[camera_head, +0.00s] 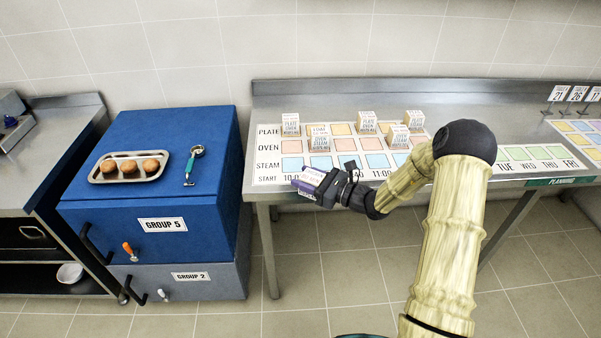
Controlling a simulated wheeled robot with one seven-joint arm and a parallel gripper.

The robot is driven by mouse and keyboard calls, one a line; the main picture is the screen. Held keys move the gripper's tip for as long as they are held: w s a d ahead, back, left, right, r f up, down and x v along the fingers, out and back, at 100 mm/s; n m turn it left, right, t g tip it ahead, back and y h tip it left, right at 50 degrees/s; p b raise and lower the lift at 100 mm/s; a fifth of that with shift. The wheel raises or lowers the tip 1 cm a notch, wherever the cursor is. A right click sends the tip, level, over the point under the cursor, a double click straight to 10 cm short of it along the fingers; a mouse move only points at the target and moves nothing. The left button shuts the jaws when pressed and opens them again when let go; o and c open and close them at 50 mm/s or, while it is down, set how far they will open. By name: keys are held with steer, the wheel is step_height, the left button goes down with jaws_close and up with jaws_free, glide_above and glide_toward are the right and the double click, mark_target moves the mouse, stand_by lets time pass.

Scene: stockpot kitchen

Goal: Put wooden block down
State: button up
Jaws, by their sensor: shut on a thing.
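My gripper (322,188) is shut on a small labelled block (308,179), with a pale printed face and a purple side. It is over the front edge of the steel table, by the START row of the planning board (268,150). The dark jaws hide part of the block, and its height above the board is hard to tell. Several pale wooden blocks with printed labels stand on the board, among them one at the upper left (291,124), one in the middle (319,138) and one at the upper right (367,122).
A second colored board (540,160) lies at right. My arm covers part of the table between the boards.

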steer(key=s+d+f+m+t+h, duration=0.8)
steer(key=s+d+f+m+h, duration=0.1)
steer(key=h, duration=0.6)
step_height(320, 180, down, 3)
steer(key=s+m, duration=0.1)
steer(key=m, duration=0.1)
steer(key=shift+d+r+m, duration=0.2)
steer(key=shift+d+m, duration=0.1)
steer(key=shift+d, duration=0.05)
steer(key=shift+s, duration=0.15)
